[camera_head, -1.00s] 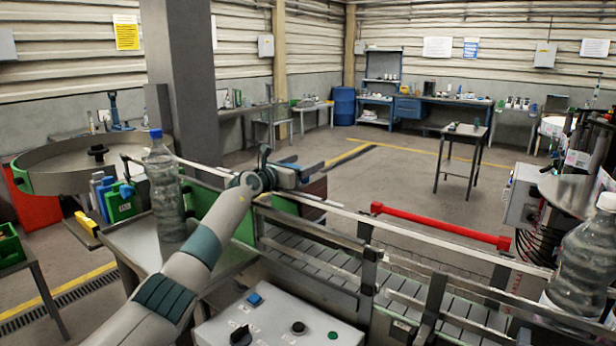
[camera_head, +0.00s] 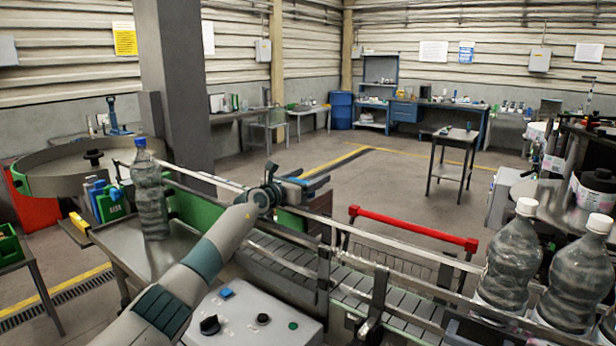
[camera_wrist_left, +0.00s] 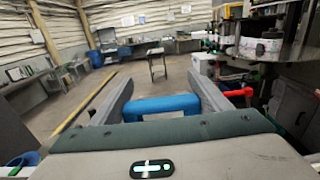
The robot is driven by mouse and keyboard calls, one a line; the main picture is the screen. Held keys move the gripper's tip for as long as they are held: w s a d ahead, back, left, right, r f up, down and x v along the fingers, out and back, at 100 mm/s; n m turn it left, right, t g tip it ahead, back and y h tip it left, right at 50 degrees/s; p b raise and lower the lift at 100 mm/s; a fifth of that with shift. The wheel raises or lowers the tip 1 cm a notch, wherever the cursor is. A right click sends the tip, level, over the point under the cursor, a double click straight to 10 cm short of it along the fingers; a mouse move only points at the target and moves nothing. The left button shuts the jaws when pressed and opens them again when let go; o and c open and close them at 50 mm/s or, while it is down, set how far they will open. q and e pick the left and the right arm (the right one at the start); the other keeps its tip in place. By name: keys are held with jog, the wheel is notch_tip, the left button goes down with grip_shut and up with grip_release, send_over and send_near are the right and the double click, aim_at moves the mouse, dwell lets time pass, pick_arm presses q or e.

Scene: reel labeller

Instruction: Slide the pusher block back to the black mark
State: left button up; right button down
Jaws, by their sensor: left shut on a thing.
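My left gripper (camera_head: 302,186) is shut on a blue handle (camera_wrist_left: 165,103), which spans between its two fingers in the left wrist view. In the head view the gripper is above the conveyor (camera_head: 275,254). Just below it shows part of the pusher block (camera_head: 319,205), with a dark brown face and a green side. My arm and gripper hide much of the block. I cannot make out the black mark in either view. My right gripper is not in view.
A red bar (camera_head: 412,229) runs beside the conveyor to the right of the gripper. Two capped bottles (camera_head: 510,262) stand at the far right, and a blue-capped bottle (camera_head: 150,195) stands left of my arm. A control box (camera_head: 258,318) is in front of the conveyor.

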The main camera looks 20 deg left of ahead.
pick_arm(q)
jog(key=o, duration=1.2)
jog(key=shift+d+f, duration=0.15)
jog(key=shift+d, duration=0.05)
jog(key=o, duration=0.3)
jog(key=shift+d, duration=0.1)
jog(key=shift+s, duration=0.1)
jog(key=shift+v, duration=0.9)
jog(key=v, duration=0.5)
jog(key=shift+s, duration=0.1)
jog(key=b+v, duration=0.4)
jog(key=v, duration=0.6)
jog(key=shift+s+r, duration=0.2)
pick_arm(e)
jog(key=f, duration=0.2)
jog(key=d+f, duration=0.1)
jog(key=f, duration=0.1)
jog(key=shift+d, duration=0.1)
